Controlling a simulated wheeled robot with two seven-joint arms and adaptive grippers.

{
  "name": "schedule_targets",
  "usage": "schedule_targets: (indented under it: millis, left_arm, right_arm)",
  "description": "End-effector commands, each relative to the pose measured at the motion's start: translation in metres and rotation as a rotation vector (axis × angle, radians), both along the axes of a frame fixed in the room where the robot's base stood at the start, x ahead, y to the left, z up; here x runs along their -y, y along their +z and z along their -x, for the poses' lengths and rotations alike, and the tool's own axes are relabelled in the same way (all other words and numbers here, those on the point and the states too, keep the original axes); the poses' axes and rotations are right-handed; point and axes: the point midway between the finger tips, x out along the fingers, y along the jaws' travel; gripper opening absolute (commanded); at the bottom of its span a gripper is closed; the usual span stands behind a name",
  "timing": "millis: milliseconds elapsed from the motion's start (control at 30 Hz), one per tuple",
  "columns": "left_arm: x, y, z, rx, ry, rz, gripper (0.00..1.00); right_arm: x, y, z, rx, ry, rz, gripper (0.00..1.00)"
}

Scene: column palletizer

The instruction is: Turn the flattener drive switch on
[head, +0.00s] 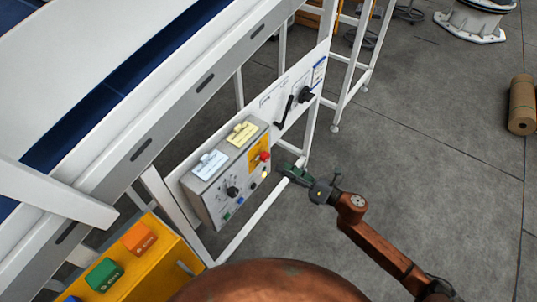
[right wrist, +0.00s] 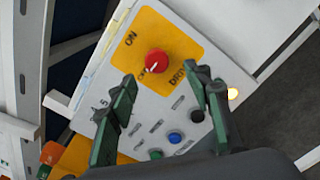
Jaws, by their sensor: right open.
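The drive switch is a red rotary knob (right wrist: 157,61) on a yellow plate (right wrist: 185,33) in the right wrist view. "ON" is printed at the plate's upper left. A pale mark on the knob points toward the lettering below it, which looks like "OFF"; another label is partly covered by a finger. In the head view the red knob (head: 264,156) is at the right end of a grey control box (head: 205,204). My right gripper (head: 284,172) is open and empty beside the box; its fingers (right wrist: 165,77) stand apart below the knob, not closed on it. My left gripper is out of view.
A black dial (head: 232,191) is on the box. A black crank handle (head: 284,112) is behind it. A yellow box (head: 165,262) with coloured buttons stands lower left.

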Motion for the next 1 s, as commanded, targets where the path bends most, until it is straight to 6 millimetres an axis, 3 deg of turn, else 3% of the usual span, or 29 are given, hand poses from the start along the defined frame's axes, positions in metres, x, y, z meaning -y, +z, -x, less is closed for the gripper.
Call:
schedule_targets:
  millis: [500,900,1000]
  left_arm:
    - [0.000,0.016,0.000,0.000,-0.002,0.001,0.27]
    - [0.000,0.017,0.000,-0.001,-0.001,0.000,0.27]
    - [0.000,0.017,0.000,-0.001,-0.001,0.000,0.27]
  right_arm:
    - [-0.057,0.006,-0.037,0.014,0.009,0.004,0.46]
    - [-0.065,0.004,-0.043,0.013,0.009,0.006,0.46]
    - [-0.065,0.004,-0.043,0.013,0.009,0.006,0.40]
